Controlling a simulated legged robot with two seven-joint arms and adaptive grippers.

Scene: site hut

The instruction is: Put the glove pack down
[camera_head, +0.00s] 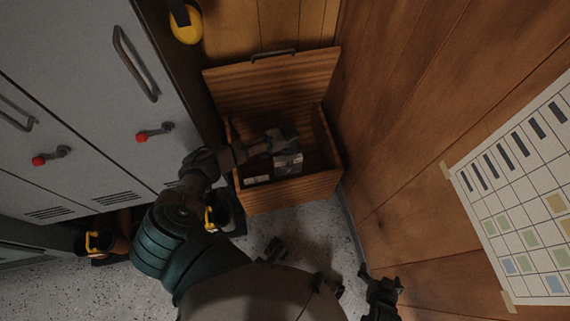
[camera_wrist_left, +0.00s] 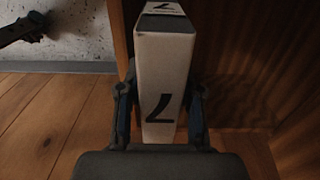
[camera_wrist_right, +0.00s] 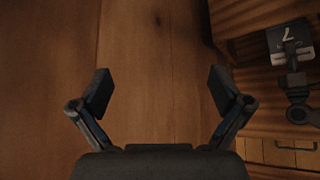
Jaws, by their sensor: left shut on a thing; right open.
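The glove pack (camera_head: 288,166), a pale box with a dark end and a black mark like a 7, is within the opening of the wooden chest. My left gripper (camera_head: 276,144) is shut on it, with one finger on each side in the left wrist view (camera_wrist_left: 160,90). The pack (camera_wrist_right: 287,38) also shows at the upper right of the right wrist view. I cannot tell whether it touches the chest's bottom. My right gripper (camera_head: 382,281) is open and empty, in front of the wooden wall and apart from the chest.
The wooden chest (camera_head: 295,196) has its lid (camera_head: 270,78) raised. A small pale item (camera_head: 257,180) lies inside near its front. Grey lockers (camera_head: 90,85) with red-knobbed handles stand left. A wooden wall with a chart (camera_head: 525,200) is at right. Speckled floor (camera_head: 300,232) lies in front.

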